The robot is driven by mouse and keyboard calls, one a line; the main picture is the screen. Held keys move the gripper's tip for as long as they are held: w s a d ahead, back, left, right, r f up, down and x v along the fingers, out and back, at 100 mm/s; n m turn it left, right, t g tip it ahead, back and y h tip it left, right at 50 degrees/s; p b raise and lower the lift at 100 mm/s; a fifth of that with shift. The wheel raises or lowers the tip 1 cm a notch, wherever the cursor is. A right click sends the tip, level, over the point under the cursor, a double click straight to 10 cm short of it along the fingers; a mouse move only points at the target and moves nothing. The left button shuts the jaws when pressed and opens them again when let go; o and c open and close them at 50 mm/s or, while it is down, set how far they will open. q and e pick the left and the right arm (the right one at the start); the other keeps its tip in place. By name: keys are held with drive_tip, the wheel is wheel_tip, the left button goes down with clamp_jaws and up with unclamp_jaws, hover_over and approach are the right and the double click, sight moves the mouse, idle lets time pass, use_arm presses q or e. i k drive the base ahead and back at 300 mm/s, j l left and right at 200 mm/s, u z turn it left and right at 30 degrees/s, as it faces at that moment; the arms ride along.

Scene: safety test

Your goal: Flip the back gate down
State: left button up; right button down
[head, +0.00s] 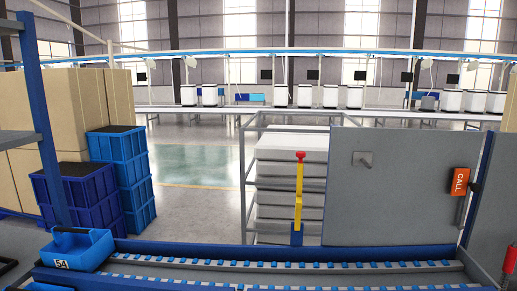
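I cannot tell for certain which part is the back gate. A yellow upright bar (298,205) with a red top stands in a blue bracket (296,236) at the far edge of the roller track (250,266). It is vertical. A flat grey panel (390,200) stands upright to the right of the bar, behind the track, with a small metal peg or handle (363,160) on its face. Neither of my grippers is in view.
A blue bin (80,250) marked 54 sits at the track's left end. An orange CALL box (460,182) hangs at the right. Behind the track are a wire-frame rack (244,190), stacked blue crates (122,180) and cartons (75,105). The track's middle is clear.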

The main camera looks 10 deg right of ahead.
sight(301, 154)
drive_tip(key=i+j, duration=0.15)
drive_tip(key=j, duration=0.25)
drive_tip(key=i+j, duration=0.15)
drive_tip(key=j, duration=0.3)
drive_tip(key=i+j, duration=0.1)
drive_tip(key=j, duration=0.3)
drive_tip(key=i+j, duration=0.15)
drive_tip(key=j, duration=0.3)
